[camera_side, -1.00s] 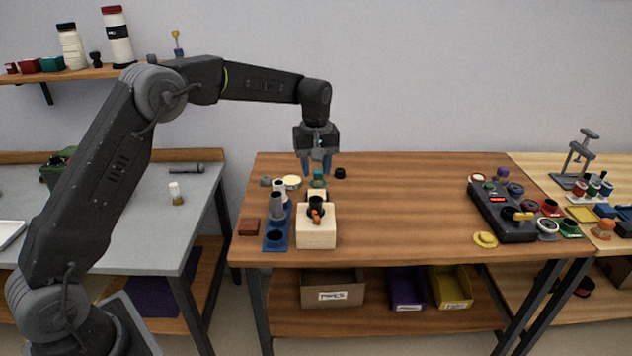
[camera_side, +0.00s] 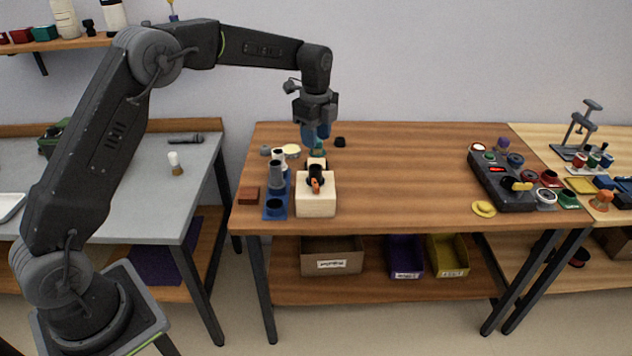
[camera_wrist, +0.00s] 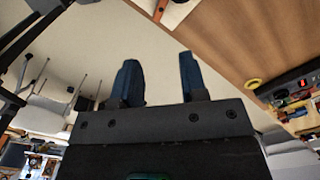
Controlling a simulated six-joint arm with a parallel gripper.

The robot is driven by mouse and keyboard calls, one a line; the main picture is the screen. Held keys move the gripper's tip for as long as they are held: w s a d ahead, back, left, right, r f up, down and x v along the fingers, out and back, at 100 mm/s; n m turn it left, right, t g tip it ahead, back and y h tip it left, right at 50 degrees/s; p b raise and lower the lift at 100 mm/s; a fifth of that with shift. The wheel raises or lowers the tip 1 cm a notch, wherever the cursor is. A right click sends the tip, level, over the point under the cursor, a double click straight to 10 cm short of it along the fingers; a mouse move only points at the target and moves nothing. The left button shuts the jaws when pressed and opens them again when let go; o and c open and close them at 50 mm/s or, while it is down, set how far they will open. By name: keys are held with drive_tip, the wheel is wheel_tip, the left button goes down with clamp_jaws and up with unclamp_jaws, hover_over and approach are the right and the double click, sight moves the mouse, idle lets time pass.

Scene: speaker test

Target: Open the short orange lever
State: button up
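The short orange lever (camera_side: 316,185) is on a black fitting on top of a pale wooden block (camera_side: 316,205), near the front left of the wooden table. My gripper (camera_side: 314,143) is behind and above the block in the side view, close above a small teal piece. In the wrist view my gripper (camera_wrist: 160,80) has two blue fingers standing apart with nothing between them. The lever cannot be made out in the wrist view; an orange-red bit shows at its top edge, which I cannot identify.
A blue rack (camera_side: 275,208) with grey cylinders stands directly left of the block, with a red-brown block (camera_side: 249,195) beside it. A black control box (camera_side: 500,182) with knobs and a yellow lever stands at the right. The table's middle is clear.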

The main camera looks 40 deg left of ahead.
sight(316, 184)
wheel_tip(316, 184, down, 14)
drive_tip(key=m, duration=0.6)
drive_tip(key=shift+m, duration=0.4)
drive_tip(key=shift+c, duration=0.2)
drive_tip(key=shift+r, duration=0.1)
clamp_jaws()
